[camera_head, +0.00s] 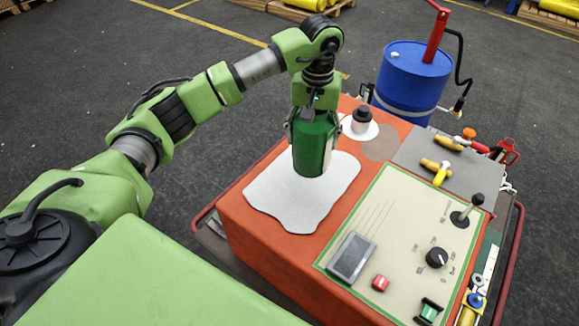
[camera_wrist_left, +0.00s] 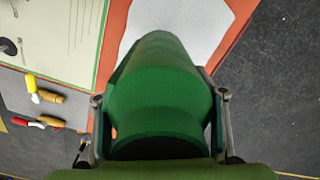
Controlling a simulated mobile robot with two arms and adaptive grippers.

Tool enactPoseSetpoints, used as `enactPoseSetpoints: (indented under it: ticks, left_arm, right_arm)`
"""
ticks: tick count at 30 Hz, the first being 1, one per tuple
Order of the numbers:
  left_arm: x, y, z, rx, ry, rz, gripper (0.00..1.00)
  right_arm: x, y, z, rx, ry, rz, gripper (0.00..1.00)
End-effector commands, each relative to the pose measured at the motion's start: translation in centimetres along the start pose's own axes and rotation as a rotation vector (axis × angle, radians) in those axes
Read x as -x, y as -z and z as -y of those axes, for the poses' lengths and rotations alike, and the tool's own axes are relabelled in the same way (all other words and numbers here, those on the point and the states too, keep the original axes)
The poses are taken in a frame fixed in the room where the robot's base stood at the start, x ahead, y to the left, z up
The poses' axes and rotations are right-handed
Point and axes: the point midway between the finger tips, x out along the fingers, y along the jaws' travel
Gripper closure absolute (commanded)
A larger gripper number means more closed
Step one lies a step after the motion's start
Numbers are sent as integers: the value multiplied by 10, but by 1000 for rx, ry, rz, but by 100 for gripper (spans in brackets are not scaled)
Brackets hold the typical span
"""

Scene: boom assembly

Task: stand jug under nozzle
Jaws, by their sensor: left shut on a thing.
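A green jug (camera_head: 314,145) is upright in my left gripper (camera_head: 313,118), over the white pad on the orange cart top. I cannot tell whether its base touches the pad. In the left wrist view the jug (camera_wrist_left: 160,95) fills the middle, with a finger on each side of it. My left gripper is shut on it. A black hose runs from the red pump (camera_head: 437,35) on a blue drum (camera_head: 412,80) behind the cart. The hose ends in a nozzle (camera_head: 458,106) hanging at the drum's right side, apart from the jug. My right gripper is out of view.
The white pad (camera_head: 290,205) lies left of a control panel (camera_head: 400,240) with a lever and knobs. A black-topped item (camera_head: 361,118) stands on a white round patch behind the jug. Yellow- and red-handled tools lie on the grey mat (camera_head: 415,150).

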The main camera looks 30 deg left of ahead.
Motion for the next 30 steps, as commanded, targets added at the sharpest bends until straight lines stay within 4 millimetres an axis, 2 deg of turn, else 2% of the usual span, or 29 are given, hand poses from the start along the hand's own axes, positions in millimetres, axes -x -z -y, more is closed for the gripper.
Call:
enactPoseSetpoints:
  ticks: [1,3,9,11,19,24,30]
  left_arm:
    - [-2,-9,12,0,2,4,63]
    - [-14,-18,22,0,3,6,63]
    - [-47,-34,42,0,0,3,63]
    - [-53,-36,45,1,0,3,63]
    - [-68,-43,54,0,0,2,63]
    - [-94,-43,53,1,0,3,63]
    - [-98,-41,53,-1,-1,-2,63]
  right_arm:
    - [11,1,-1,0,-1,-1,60]
    - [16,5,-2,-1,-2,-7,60]
    - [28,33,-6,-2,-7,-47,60]
    - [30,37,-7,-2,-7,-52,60]
    - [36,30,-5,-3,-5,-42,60]
    - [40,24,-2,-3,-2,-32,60]
    - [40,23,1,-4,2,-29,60]
